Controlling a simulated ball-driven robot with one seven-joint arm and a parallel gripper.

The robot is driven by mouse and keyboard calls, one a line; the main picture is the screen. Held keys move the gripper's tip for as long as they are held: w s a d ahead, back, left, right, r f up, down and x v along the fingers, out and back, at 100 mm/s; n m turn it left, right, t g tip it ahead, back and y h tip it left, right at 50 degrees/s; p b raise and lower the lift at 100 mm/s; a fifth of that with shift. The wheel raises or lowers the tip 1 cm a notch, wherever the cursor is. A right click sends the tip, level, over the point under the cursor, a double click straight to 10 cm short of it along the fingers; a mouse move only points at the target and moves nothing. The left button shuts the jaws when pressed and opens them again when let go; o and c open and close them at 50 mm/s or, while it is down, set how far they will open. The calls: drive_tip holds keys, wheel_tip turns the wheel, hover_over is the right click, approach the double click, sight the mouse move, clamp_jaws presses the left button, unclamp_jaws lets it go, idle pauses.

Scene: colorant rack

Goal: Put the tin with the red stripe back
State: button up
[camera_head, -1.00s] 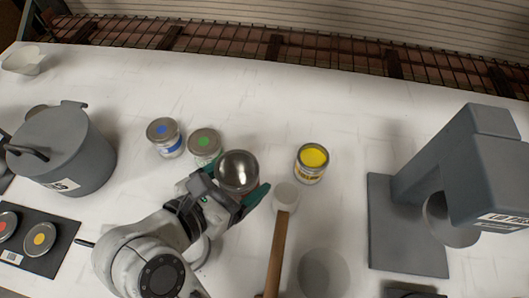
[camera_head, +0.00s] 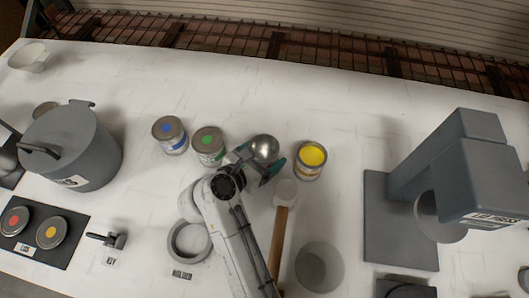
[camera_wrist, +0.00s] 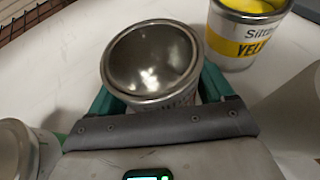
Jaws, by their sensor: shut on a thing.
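My gripper (camera_head: 260,161) is shut on an open metal tin (camera_head: 264,147), between the green-marked tin and the yellow tin. In the wrist view my gripper (camera_wrist: 156,95) has green fingers on both sides of this tin (camera_wrist: 150,60). Its bare, shiny inside shows and looks empty. No red stripe shows on it; most of its side is hidden by my gripper. Whether it touches the table I cannot tell. A lid with a red disc (camera_head: 15,221) lies on a black mat (camera_head: 72,228) at the left, beside a lid with a yellow disc (camera_head: 52,232).
A blue-marked tin (camera_head: 170,135) and a green-marked tin (camera_head: 207,144) stand left of the held tin. An open yellow tin (camera_head: 310,160) stands close on its right. A mallet (camera_head: 280,235) lies nearer. A grey pot (camera_head: 72,150) and a grey machine (camera_head: 455,165) flank the table.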

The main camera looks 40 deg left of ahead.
drive_tip(key=shift+f, duration=0.3)
drive_tip(key=shift+f, duration=0.15)
drive_tip(key=o, duration=1.1)
drive_tip(key=shift+r, duration=0.2)
drive_tip(key=b+v, duration=0.2)
drive_tip(key=v, duration=1)
